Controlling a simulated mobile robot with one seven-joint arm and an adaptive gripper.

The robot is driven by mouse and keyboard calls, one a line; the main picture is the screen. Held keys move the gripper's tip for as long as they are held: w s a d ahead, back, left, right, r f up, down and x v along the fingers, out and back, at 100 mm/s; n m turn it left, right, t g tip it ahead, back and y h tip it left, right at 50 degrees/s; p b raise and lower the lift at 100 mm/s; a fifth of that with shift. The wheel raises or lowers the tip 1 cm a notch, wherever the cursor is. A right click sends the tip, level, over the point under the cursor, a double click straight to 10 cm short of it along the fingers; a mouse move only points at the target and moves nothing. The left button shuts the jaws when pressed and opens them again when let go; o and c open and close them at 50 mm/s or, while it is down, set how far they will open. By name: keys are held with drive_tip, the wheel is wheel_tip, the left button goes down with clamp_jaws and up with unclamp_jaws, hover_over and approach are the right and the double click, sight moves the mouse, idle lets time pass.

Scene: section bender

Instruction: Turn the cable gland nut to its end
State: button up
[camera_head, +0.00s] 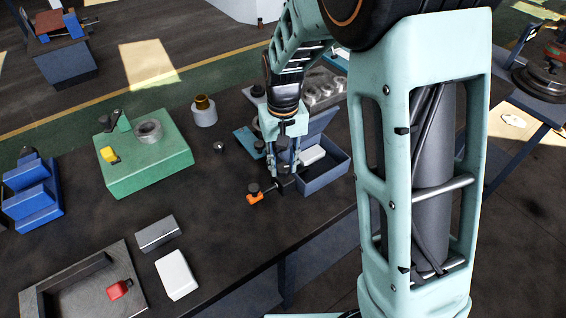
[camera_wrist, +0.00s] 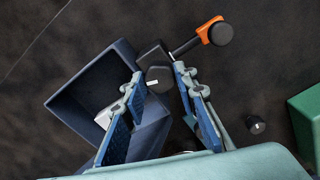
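My gripper (camera_wrist: 160,76) points down, its two blue-padded fingers apart. It also shows in the head view (camera_head: 284,174), low over the bench beside a grey bin. Between and just beyond the fingertips is a dark round knob (camera_wrist: 160,80) with a white mark, beside a dark block (camera_wrist: 153,54). A dark rod joins the block to an orange piece with a black round cap (camera_wrist: 222,35); the orange part shows in the head view (camera_head: 255,198). I cannot tell surely whether the dark knob is the gland nut, nor whether a finger touches it.
The grey bin (camera_wrist: 75,86) stands close beside the fingers and holds a white block. A green fixture (camera_head: 150,165), a grey cylinder with a brass top (camera_head: 203,111) and a small knob (camera_head: 219,147) stand to the left. A tray (camera_head: 40,305) lies front left.

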drive_tip(key=c, duration=0.3)
drive_tip(key=shift+c, duration=0.2)
drive_tip(key=m, duration=0.3)
drive_tip(key=shift+m, duration=2.4)
drive_tip(key=shift+w, duration=0.1)
drive_tip(key=o, duration=1.1)
drive_tip(key=shift+o, duration=0.2)
